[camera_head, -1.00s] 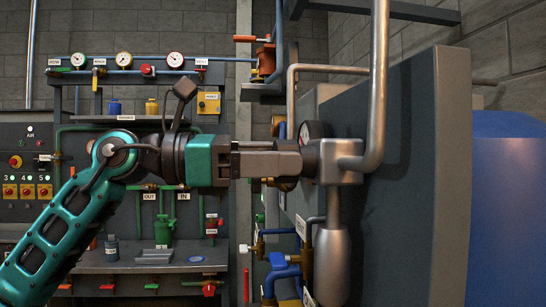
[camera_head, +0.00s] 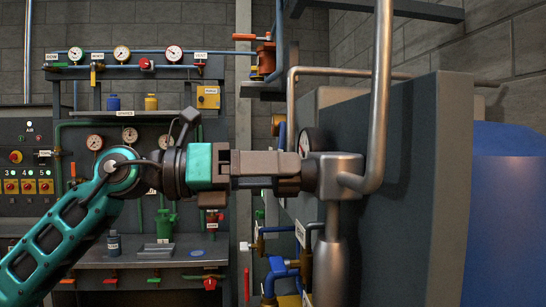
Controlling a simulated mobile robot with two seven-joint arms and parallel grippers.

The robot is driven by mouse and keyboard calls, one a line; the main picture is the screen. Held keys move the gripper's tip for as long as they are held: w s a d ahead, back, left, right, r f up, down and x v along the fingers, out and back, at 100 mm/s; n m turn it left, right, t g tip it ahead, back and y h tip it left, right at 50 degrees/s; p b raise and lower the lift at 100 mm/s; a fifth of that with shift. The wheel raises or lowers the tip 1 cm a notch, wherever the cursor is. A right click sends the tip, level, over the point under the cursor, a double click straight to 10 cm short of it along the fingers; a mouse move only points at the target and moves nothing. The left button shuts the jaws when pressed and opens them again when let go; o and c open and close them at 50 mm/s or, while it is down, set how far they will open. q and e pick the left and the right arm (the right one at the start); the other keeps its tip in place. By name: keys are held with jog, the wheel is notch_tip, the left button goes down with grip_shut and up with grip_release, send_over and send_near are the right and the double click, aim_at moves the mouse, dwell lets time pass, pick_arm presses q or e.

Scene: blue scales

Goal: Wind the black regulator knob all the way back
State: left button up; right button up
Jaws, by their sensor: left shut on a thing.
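My left gripper (camera_head: 303,172) reaches in from the left, nearly level, with its grey fingers against the left side of a grey metal regulator body (camera_head: 338,176). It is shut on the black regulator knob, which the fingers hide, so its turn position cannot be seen. A round gauge (camera_head: 309,143) sits just above and behind the fingertips; its reading is too small to tell. A bent steel pipe (camera_head: 381,100) joins the regulator on the right, and a grey cylinder (camera_head: 328,265) hangs below it. My right gripper is not in view.
A large dark grey panel (camera_head: 415,190) stands close behind and right of the regulator. Blue pipes (camera_head: 280,272) with brass fittings lie below the gripper. A back bench (camera_head: 100,257) carries bottles, under gauges and valves. A blue tank (camera_head: 508,210) is at far right.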

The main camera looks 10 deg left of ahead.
pick_arm(q)
jog(key=shift+w+f+n+p, duration=0.15)
jog(key=shift+n+p, duration=0.6)
jog(key=shift+n, duration=2.65)
jog(key=shift+f+n+p, duration=0.1)
jog(key=shift+n+p, duration=0.6)
jog(key=shift+n, duration=2.7)
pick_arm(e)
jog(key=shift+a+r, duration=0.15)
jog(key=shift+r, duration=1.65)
pick_arm(q)
jog(key=o, duration=1)
jog(key=shift+a, duration=0.1)
jog(key=shift+c, duration=0.2)
jog(key=b+v, duration=0.3)
jog(key=v, duration=1)
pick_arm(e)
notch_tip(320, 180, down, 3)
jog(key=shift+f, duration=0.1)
